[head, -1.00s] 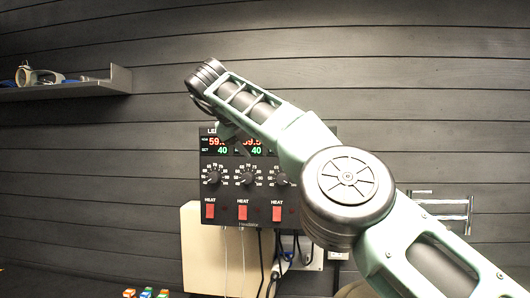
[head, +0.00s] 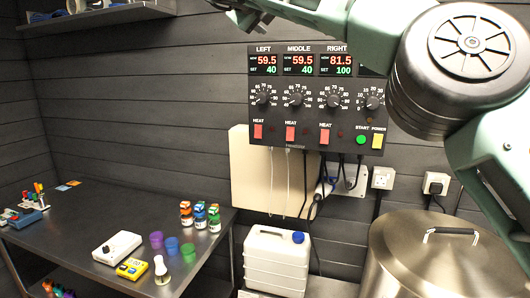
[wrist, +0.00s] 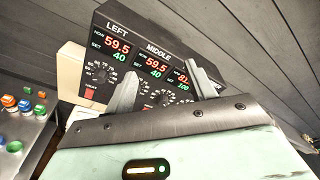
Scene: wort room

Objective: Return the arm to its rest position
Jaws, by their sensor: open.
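My arm shows at the upper right of the head view, raised in front of the wall; its gripper end is outside that view. In the wrist view my gripper (wrist: 165,88) has its two grey fingers apart with nothing between them. Beyond the fingers is the black control panel (head: 317,95), which also shows in the wrist view (wrist: 125,27). Its displays read left 59.5 set 40, middle 59.5 set 40, right 81.5 set 100. I cannot tell the exact gap between fingers and panel.
A steel table (head: 90,215) at left holds small bottles (head: 200,215), coloured cups (head: 172,245), a white device (head: 117,247) and a yellow meter (head: 132,268). A white jerrycan (head: 277,260) and a large lidded steel pot (head: 420,255) stand below the panel. A shelf (head: 100,18) is upper left.

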